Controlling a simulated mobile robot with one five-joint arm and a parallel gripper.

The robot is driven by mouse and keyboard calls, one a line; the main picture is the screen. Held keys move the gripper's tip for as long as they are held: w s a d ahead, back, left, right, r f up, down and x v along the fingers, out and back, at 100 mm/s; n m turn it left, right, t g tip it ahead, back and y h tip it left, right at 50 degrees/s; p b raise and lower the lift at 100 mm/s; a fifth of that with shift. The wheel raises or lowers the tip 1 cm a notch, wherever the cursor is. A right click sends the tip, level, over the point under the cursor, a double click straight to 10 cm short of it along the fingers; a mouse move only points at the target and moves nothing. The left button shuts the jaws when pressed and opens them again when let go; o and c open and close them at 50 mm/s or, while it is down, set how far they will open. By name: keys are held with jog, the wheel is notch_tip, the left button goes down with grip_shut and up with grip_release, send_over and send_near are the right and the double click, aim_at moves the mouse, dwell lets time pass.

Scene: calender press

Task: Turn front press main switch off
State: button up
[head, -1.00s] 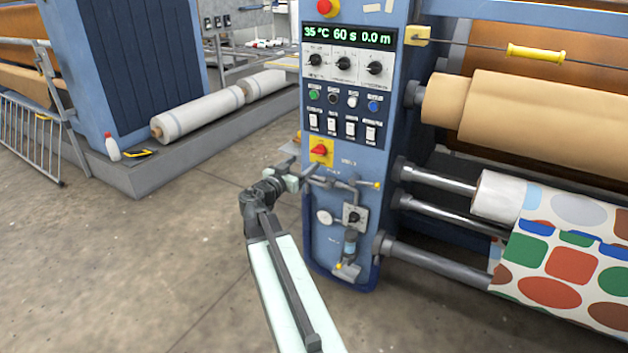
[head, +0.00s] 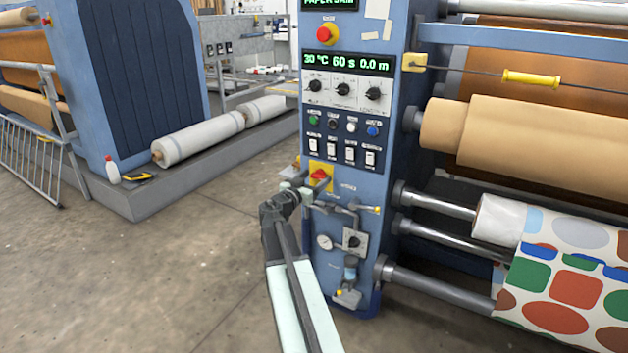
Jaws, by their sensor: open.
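The main switch is a red rotary handle (head: 318,174) on a yellow plate (head: 327,169), on the front press's blue control column (head: 385,95). My gripper (head: 311,184) is open at the switch's lower left, with its fingers reaching over the lower part of the plate. I cannot tell whether they touch the red handle. The handle's lower part is partly covered by the gripper. Its exact angle is too small to read. The display (head: 347,63) above is lit and reads 30 °C, 60 s, 0.0 m.
Above the switch are rocker switches (head: 332,149), coloured buttons, knobs (head: 343,89) and a red emergency button (head: 326,34). Below it are pipes, a gauge (head: 325,241) and a valve. Rollers with patterned fabric (head: 560,275) stand at right. The floor (head: 150,270) at left is open.

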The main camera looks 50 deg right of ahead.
jog(key=c, duration=1.4)
jog(key=shift+o, duration=0.2)
jog(key=shift+n, duration=0.3)
jog(key=n, duration=0.3)
jog(key=shift+n, duration=0.3)
jog(key=n, duration=0.4)
jog(key=shift+w+n, duration=0.1)
jog(key=shift+n, duration=0.2)
jog(key=n, duration=0.4)
jog(key=shift+f, duration=0.15)
jog(key=shift+w+a+n, duration=0.1)
jog(key=shift+n, duration=2.4)
